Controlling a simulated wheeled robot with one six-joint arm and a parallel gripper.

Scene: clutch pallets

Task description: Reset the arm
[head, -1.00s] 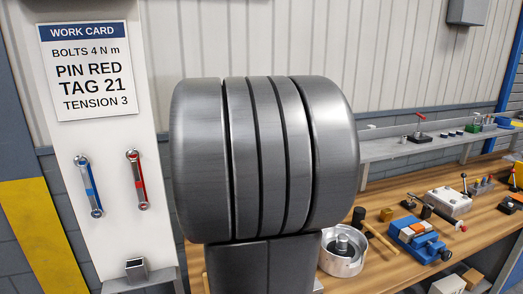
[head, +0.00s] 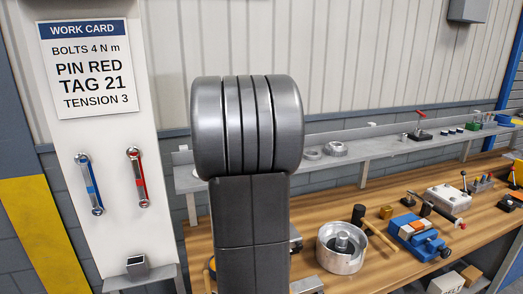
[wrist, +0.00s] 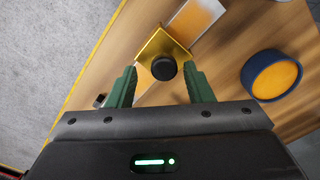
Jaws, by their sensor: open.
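My gripper (wrist: 160,88) shows in the wrist view with its two green fingers apart. It is open, with nothing held between the fingers. Beyond the fingertips lies a yellow plate (wrist: 151,47) with a round black knob (wrist: 164,67) on it. In the head view my grey arm stands upright in the middle and hides part of the bench; my gripper does not show there.
The wooden bench (head: 377,270) holds a metal housing (head: 341,248), a mallet (head: 375,232) and a blue vise (head: 418,235). A blue round part with an orange face (wrist: 272,75) is at right in the wrist view. A work card (head: 91,68) and two wrenches hang at left.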

